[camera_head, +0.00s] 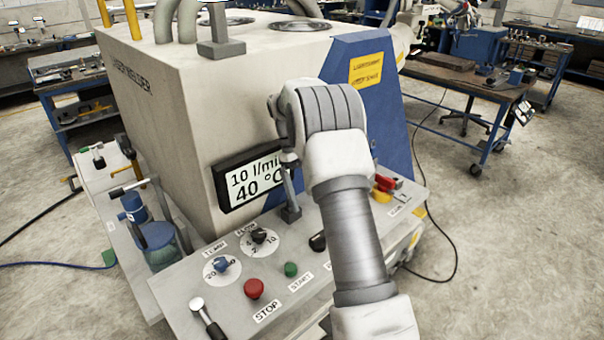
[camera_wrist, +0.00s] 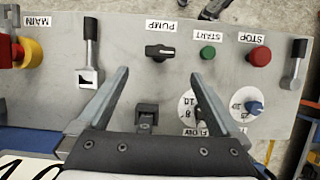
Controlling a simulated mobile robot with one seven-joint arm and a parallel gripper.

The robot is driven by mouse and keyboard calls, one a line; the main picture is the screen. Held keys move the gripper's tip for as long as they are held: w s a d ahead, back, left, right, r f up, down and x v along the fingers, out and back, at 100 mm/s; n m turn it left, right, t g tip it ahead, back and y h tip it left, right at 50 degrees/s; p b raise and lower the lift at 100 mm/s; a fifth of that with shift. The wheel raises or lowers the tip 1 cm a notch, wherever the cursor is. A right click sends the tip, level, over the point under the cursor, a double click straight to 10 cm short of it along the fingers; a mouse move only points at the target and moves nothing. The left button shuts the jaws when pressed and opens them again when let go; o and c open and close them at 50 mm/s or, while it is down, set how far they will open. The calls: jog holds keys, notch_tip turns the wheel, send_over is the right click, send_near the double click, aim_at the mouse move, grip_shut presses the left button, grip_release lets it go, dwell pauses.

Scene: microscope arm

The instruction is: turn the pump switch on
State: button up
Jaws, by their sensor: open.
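The pump switch (camera_wrist: 160,52) is a black rotary knob on the grey control panel, beside its PUMP label, which appears upside down in the wrist view. Its long axis lies roughly level there, with a white mark at the right end. The knob also shows in the head view (camera_head: 318,241), at the left edge of my forearm, which hides its label. My gripper (camera_wrist: 160,73) is open, with its two grey fingers spread wide. In the wrist view the knob lies just beyond the fingertips, between their lines. The fingers appear empty and not touching the knob.
A green START button (camera_wrist: 208,52) and red STOP button (camera_wrist: 260,55) sit beside the knob. A lever (camera_wrist: 90,50) stands on its other side, then the red and yellow MAIN switch (camera_wrist: 28,52). The display (camera_head: 250,178) is on the machine wall behind the panel.

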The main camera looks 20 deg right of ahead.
jog(key=v, duration=0.6)
dwell(0.4)
jog(key=s+a+r+m+t, duration=0.1)
jog(key=s+a+r+t, duration=0.15)
jog(key=s+r, duration=0.45)
jog(key=s+a+r+m+t, duration=0.1)
jog(key=s+a+r+t, duration=0.1)
jog(key=s+a+r, duration=0.35)
jog(key=s+a+m+t, duration=0.1)
jog(key=s+a+t, duration=0.1)
jog(key=s, duration=0.7)
jog(key=s+a+f+t+y, duration=0.1)
jog(key=s+a+t, duration=0.1)
jog(key=s, duration=0.8)
jog(key=shift+s+f+m+t, duration=0.15)
jog(key=shift+f+m+t, duration=0.2)
jog(key=shift+t, duration=0.3)
